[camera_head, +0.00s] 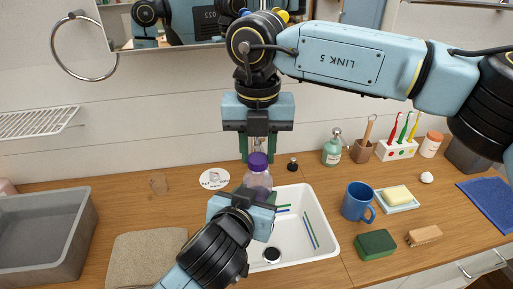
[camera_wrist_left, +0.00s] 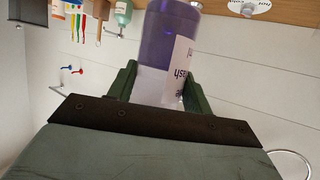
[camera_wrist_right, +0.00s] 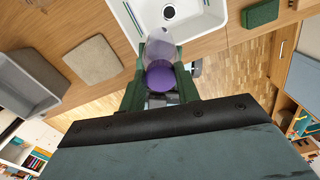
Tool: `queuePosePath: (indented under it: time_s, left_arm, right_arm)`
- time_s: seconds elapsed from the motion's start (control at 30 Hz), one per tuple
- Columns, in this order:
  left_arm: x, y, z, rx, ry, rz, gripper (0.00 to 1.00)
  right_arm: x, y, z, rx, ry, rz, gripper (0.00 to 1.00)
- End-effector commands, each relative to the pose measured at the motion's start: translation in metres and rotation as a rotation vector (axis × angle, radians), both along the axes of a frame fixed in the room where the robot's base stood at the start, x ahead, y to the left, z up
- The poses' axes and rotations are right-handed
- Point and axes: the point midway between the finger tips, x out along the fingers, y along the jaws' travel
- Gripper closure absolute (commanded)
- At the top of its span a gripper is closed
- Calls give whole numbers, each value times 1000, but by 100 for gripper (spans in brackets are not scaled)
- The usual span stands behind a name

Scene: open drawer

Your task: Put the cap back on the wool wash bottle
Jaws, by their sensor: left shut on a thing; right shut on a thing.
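The wool wash bottle (camera_head: 258,181) is clear with purple contents and stands about upright over the sink's left edge. My left gripper (camera_head: 257,192) is shut on its body; the left wrist view shows the bottle (camera_wrist_left: 170,50) and its white label between the green fingers. The purple cap (camera_head: 257,161) is at the bottle's top, and my right gripper (camera_head: 257,152) is shut on it from above. In the right wrist view the cap (camera_wrist_right: 161,76) lies between the fingers, in line with the bottle (camera_wrist_right: 160,47). I cannot tell whether it is seated; the neck is hidden.
The white sink (camera_head: 322,249) lies below. A small black stopper-like piece (camera_head: 292,164), soap dispenser (camera_head: 332,152), blue mug (camera_head: 356,202), soap dish (camera_head: 402,207), green sponge (camera_head: 376,245) and brush (camera_head: 424,235) are to the right. A grey bin (camera_head: 45,235) and beige mat (camera_head: 145,258) are left.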

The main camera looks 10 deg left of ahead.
Motion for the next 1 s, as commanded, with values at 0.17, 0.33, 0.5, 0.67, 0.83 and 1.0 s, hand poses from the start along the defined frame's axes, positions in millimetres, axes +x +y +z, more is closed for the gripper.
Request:
queuePosePath:
  time_s: [0.17, 0.33, 0.5, 0.67, 0.83, 1.0]
  left_arm:
    - [0, 0, 0, 0, 1, 0, 100]
    - [0, 0, 0, 0, 1, 0, 100]
    - [0, 0, 0, 0, 1, 0, 100]
    - [0, 0, 0, 0, 1, 0, 100]
    - [0, 0, 0, 0, 1, 0, 100]
    - [0, 0, 0, 0, 0, 0, 100]
  right_arm:
    - [1, -2, 1, 0, -2, -332, 89]
    - [0, -4, 0, 0, -2, -651, 89]
    - [-1, -4, 0, 1, 0, -928, 89]
    - [-2, -4, 0, 1, 0, -962, 89]
    - [-2, -4, 0, 1, 0, -961, 50]
    - [-2, -4, 0, 0, 0, -960, 43]
